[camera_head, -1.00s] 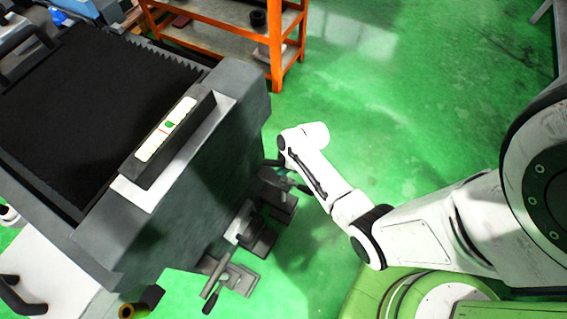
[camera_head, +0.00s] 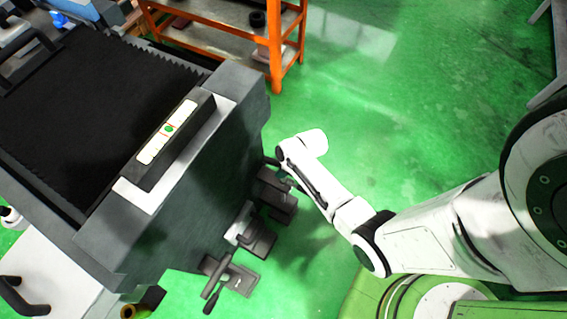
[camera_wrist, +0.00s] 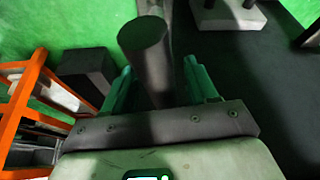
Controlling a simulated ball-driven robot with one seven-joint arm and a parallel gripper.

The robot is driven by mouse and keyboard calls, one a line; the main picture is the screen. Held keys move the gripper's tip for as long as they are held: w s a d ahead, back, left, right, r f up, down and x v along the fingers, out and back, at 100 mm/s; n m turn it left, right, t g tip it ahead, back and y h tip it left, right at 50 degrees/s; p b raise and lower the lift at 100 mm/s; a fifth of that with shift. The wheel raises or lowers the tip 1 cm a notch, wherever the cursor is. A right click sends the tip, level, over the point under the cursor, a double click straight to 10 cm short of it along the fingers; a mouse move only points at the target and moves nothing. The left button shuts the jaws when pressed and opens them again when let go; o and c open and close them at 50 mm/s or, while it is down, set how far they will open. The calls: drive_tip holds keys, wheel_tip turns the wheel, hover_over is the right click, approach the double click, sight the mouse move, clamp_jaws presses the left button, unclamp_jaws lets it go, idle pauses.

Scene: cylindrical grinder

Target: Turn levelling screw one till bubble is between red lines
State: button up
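The spirit level (camera_head: 166,132) lies on the grey machine's white ledge in the head view. Its green bubble (camera_head: 169,129) sits at the red marks near the vial's middle; it is too small to tell whether it lies fully between the lines. The levelling screws (camera_head: 277,190) stand in a row at the machine's foot. My gripper is hidden in the head view, behind my wrist by the farthest screw. In the wrist view my gripper's green fingers (camera_wrist: 158,78) stand apart on either side of a dark round bar handle (camera_wrist: 145,45). Contact with the bar is unclear.
The grey machine (camera_head: 190,190) stands close on the left of my arm. An orange shelf (camera_head: 275,45) is behind it and also shows at the left in the wrist view (camera_wrist: 22,100). Green floor (camera_head: 400,110) is clear on the right.

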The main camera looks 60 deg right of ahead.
drive_tip(key=shift+r, duration=0.1)
drive_tip(key=p+v, duration=0.1)
drive_tip(key=v, duration=0.9)
drive_tip(key=shift+r+p, duration=0.3)
drive_tip(key=shift+c, duration=0.5)
